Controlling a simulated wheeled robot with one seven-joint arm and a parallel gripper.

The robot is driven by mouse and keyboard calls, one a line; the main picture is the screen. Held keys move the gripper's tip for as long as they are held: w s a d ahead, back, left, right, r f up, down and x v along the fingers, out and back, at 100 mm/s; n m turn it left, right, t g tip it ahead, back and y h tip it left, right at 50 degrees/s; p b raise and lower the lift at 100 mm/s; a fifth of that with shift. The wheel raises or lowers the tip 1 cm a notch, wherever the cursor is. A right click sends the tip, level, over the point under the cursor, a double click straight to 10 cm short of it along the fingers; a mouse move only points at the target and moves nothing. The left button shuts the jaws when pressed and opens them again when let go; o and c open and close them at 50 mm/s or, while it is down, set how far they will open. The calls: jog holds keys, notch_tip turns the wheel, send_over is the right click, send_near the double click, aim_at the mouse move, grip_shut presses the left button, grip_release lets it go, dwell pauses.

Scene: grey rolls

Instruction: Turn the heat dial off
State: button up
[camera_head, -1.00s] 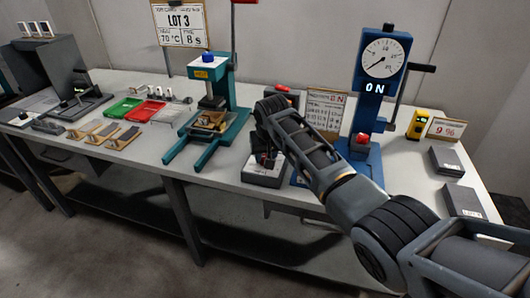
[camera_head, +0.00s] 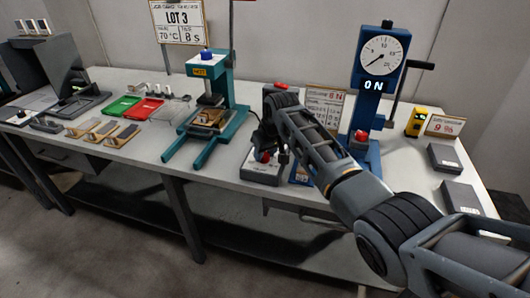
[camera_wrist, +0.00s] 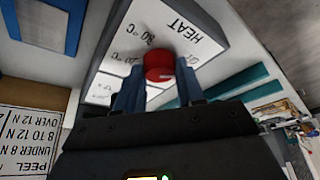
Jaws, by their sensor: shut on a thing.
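The red heat dial (camera_wrist: 158,66) sits on the white face of a grey box marked HEAT (camera_wrist: 205,25), which appears upside down in the wrist view. Temperature marks in °C are printed beside the dial. A pale line shows on the dial's edge near the fingers. My gripper (camera_wrist: 160,85) has its two blue-grey fingers on either side of the dial, shut on it. In the head view the heat box (camera_head: 258,175) stands at the table's front edge, and my gripper is small and partly hidden by my arm there.
A teal press (camera_head: 222,95) stands left of the heat box. A PEEL card (camera_wrist: 28,140) shows in the wrist view. Green and red trays (camera_head: 121,107) lie further left.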

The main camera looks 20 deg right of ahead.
jog(key=o, duration=1)
jog(key=shift+o, duration=0.2)
jog(key=v, duration=0.8)
jog(key=shift+f, duration=0.1)
